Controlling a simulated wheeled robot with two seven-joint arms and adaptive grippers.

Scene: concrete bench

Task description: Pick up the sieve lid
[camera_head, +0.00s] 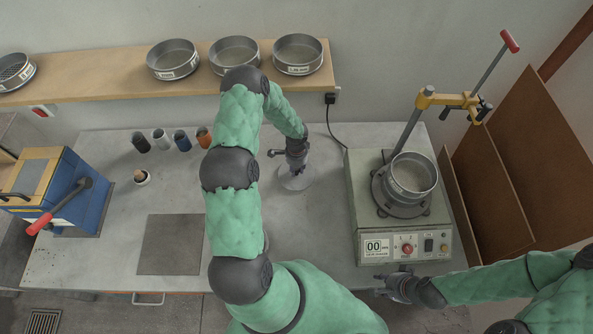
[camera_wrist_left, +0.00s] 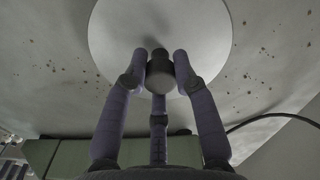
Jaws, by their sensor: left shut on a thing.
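The sieve lid (camera_head: 297,181) is a flat pale-grey disc over the middle of the bench, partly hidden under my left gripper (camera_head: 293,163). In the left wrist view, the lid (camera_wrist_left: 115,45) fills the upper middle. Its dark round knob (camera_wrist_left: 160,77) sits between the fingers of my left gripper (camera_wrist_left: 160,85), which are closed on it. I cannot tell whether the lid touches the bench. My right gripper (camera_head: 378,285) is at the bench's front edge, below the shaker, empty with its fingers apart.
A sieve (camera_head: 411,174) stands on the shaker (camera_head: 364,222) at right, under a yellow clamp (camera_head: 447,98). Several sieves, including one (camera_head: 298,54), stand on the wooden shelf (camera_head: 110,88). Small cups, a dark mat (camera_head: 170,245) and a blue device (camera_head: 66,190) are at left.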

